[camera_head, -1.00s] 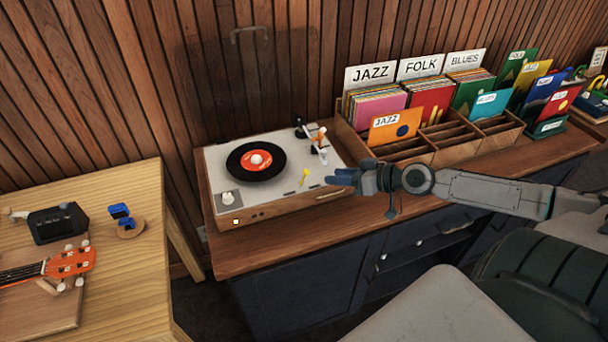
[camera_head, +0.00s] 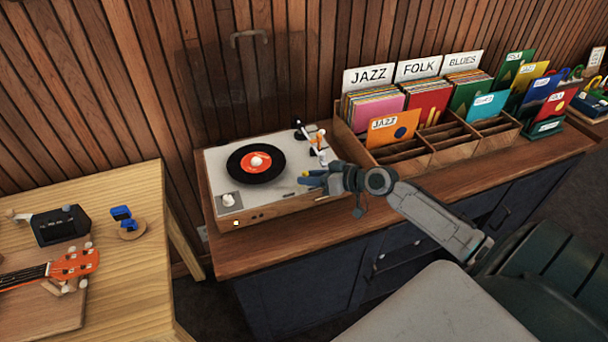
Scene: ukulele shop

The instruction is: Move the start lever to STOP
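The turntable (camera_head: 225,165) stands on the wooden cabinet top, with a black record with an orange label (camera_head: 256,161) on its platter. The small yellow start lever (camera_head: 304,174) is on the front right of the deck, partly hidden by my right gripper. Whether the fingers touch or enclose the lever cannot be made out. Any STOP marking is hidden or too small to read. My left gripper is out of view.
The tonearm (camera_head: 312,143) stands just behind my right gripper. A wooden record crate (camera_head: 452,150) is to the right. A white knob (camera_head: 228,199) and a small square light (camera_head: 236,223) are at the turntable's left front. A wooden table (camera_head: 140,250) with a ukulele is at the left.

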